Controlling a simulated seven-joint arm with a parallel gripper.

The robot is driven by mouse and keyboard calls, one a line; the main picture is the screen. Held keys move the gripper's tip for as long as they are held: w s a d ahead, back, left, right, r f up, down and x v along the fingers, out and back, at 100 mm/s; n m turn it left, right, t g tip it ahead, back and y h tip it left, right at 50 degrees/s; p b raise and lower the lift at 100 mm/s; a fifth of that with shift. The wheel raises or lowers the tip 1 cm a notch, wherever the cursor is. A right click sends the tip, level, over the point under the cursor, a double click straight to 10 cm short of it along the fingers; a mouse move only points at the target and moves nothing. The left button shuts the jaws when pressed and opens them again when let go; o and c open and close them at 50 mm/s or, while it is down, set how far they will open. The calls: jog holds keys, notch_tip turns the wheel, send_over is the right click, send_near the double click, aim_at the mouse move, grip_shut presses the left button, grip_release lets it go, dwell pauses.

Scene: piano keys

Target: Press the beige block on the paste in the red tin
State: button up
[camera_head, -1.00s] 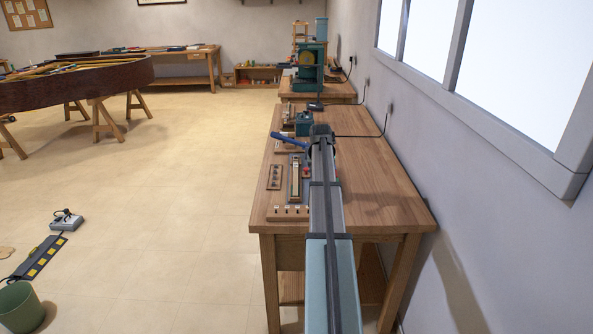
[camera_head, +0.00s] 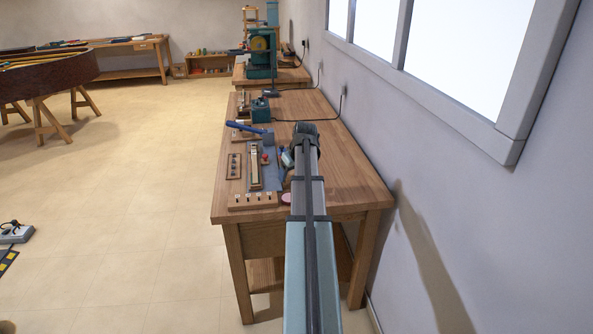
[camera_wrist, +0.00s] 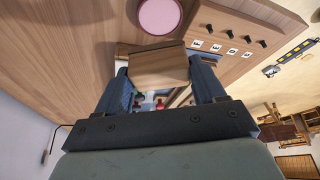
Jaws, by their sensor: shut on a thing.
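My gripper (camera_wrist: 161,75) is shut on the beige block (camera_wrist: 159,62), a wood-coloured piece held between its two blue-grey fingers in the wrist view. The red tin (camera_wrist: 160,14) is at the top of the wrist view, just beyond the block; it looks round with a pink top, and the frame cuts off its far edge. A narrow strip of bench shows between block and tin in the picture; their height gap cannot be told. In the head view the tin (camera_head: 286,198) is partly hidden beside my arm, and the block cannot be made out.
The wooden bench (camera_head: 345,178) carries a board with several small labelled pegs (camera_head: 253,201), close to the tin. A long tray (camera_head: 254,167) and a blue-handled tool (camera_head: 248,128) lie farther back.

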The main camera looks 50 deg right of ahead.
jog(key=n, duration=0.2)
jog(key=n+y, duration=0.1)
jog(key=shift+a+n, duration=0.3)
jog(key=shift+n, duration=0.1)
jog(key=shift+f, duration=0.15)
jog(key=shift+f, duration=2.85)
jog(key=shift+f, duration=0.55)
jog(key=shift+r, duration=0.15)
jog(key=shift+r, duration=3.4)
jog(key=shift+w, duration=0.1)
